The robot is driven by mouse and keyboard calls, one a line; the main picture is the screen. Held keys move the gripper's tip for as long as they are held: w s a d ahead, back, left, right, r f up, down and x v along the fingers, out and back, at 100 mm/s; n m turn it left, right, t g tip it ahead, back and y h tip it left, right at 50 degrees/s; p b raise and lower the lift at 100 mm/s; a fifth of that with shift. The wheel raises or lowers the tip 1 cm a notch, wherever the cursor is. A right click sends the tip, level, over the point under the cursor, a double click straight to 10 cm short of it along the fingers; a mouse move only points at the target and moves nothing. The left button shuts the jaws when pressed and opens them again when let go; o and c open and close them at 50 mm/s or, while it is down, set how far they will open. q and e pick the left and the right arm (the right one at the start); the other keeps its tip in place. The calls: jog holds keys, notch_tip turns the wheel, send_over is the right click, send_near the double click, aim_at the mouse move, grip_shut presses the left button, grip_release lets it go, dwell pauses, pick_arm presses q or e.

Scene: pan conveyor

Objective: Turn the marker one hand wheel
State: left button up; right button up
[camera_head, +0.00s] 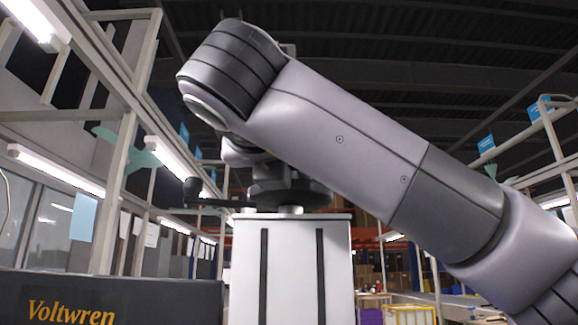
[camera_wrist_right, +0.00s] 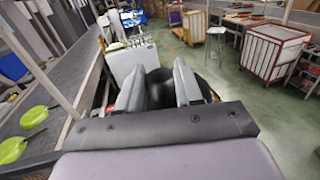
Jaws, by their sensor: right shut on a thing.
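The hand wheel (camera_head: 300,196) is a dark disc lying level on a short stem above a white box-like post (camera_head: 290,265). A crank arm with an upright dark knob (camera_head: 192,188) sticks out to its left. My right arm crosses the head view and hides much of its gripper, which is down at the wheel. In the right wrist view my right gripper (camera_wrist_right: 159,84) has its two grey fingers either side of a dark rounded part of the wheel (camera_wrist_right: 160,92), shut on it. Which part it grips is hard to tell. No marker number is readable. My left gripper is not in view.
A dark panel marked Voltwren (camera_head: 110,300) stands at the lower left. In the right wrist view a grey conveyor (camera_wrist_right: 62,88) with green pans (camera_wrist_right: 34,117) runs along the left. Open green floor lies right, with a white cart (camera_wrist_right: 272,52) and a stool (camera_wrist_right: 216,44).

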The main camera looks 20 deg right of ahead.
jog(key=shift+f, duration=0.1)
jog(key=o, duration=1)
jog(key=shift+o, duration=0.2)
jog(key=b+v, duration=0.1)
jog(key=v, duration=0.6)
jog(key=shift+b, duration=0.3)
jog(key=shift+s+a, duration=0.1)
jog(key=shift+s, duration=0.05)
